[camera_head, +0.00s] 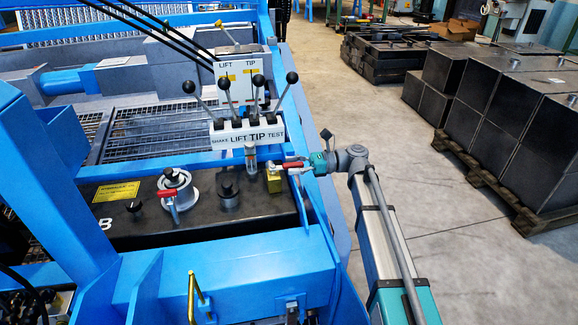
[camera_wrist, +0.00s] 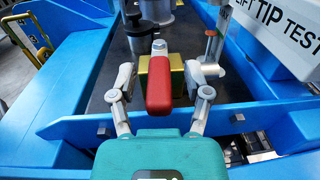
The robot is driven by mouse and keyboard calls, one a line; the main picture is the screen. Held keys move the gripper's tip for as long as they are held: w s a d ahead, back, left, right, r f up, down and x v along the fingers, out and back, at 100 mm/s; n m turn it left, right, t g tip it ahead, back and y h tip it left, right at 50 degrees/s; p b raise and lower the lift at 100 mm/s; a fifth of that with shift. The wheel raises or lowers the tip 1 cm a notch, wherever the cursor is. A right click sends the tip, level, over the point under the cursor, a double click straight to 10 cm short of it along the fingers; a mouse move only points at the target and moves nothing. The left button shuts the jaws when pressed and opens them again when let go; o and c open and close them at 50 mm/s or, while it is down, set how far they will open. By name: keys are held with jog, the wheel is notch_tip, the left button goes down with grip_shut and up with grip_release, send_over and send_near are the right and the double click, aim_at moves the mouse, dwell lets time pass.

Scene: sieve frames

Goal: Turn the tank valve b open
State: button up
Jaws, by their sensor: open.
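A brass valve block (camera_head: 273,178) with a red lever (camera_head: 292,165) sits at the right end of a dark tank top (camera_head: 240,205) marked "B". The lever points right, toward my gripper (camera_head: 301,168). In the wrist view the red lever (camera_wrist: 159,92) points at the camera, with the brass block (camera_wrist: 178,76) behind it. My gripper (camera_wrist: 160,82) is open, one finger on each side of the lever, with visible gaps. The lever's near end is close to the teal palm; whether they touch is unclear.
A second red handle (camera_head: 167,194) stands by a round metal fitting on the tank. Black-knobbed levers rise behind a "SHAKE LIFT TIP TEST" plate (camera_head: 247,134). Blue frame beams (camera_head: 225,275) surround the tank. Open floor (camera_head: 440,230) lies right, before dark blocks on a pallet (camera_head: 490,180).

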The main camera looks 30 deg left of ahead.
jog(key=shift+s+a, duration=0.45)
jog(key=shift+a, duration=0.15)
grip_shut()
jog(key=shift+d, duration=0.2)
jog(key=shift+a, duration=0.15)
jog(key=shift+s+a, duration=0.1)
jog(key=shift+a, duration=0.05)
